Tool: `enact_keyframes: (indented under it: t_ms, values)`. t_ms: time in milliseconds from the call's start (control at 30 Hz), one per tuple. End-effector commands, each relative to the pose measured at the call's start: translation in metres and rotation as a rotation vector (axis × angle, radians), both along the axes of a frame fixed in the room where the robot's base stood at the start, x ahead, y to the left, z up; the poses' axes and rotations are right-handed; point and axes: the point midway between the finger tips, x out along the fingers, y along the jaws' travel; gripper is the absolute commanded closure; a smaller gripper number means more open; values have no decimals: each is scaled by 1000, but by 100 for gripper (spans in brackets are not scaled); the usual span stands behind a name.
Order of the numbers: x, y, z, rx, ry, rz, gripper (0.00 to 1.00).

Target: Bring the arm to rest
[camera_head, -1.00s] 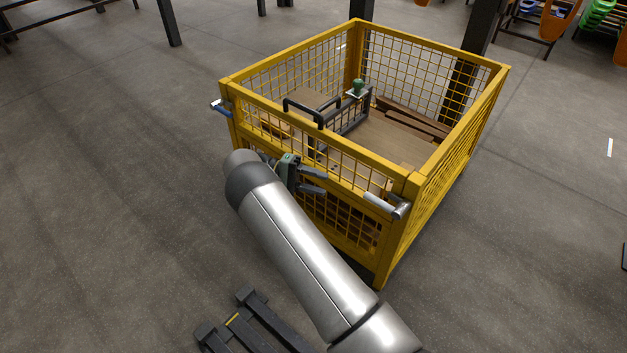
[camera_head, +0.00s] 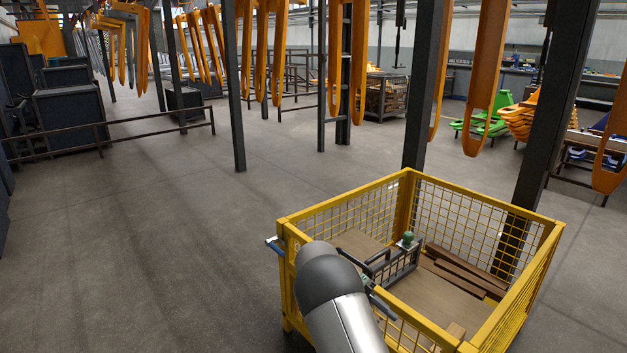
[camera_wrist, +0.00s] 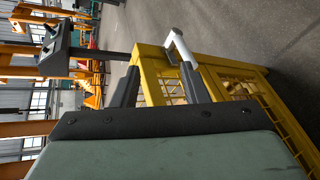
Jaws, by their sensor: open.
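My arm (camera_head: 345,315) reaches up from the bottom of the head view and overlaps the near side of a yellow mesh crate (camera_head: 345,205). My gripper is mostly hidden behind the arm there; only part of a dark finger shows near the crate's front rim. In the wrist view my gripper (camera_wrist: 158,76) is open, with nothing between its fingers. The yellow crate frame (camera_wrist: 150,65) shows beyond and between the fingers. I cannot tell how far the fingers are from it.
Inside the crate are a dark caddy (camera_head: 398,266) with a green-topped item and brown planks (camera_head: 465,270). A pale handle (camera_wrist: 178,48) is on the crate's corner. Dark posts (camera_head: 427,85) stand behind, and orange hooks (camera_head: 487,75) hang. Floor at left is clear.

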Motion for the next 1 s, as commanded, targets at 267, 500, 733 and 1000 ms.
enact_keyframes:
  t_ms: [267, 500, 733, 1000]
  values:
    - [-83, -15, 151, 493, -126, -6, 59]
    - [-172, -1, 244, 812, -308, 74, 59]
    - [-249, 17, 297, 984, -497, 180, 59]
    - [-284, 26, 305, 1033, -597, 242, 59]
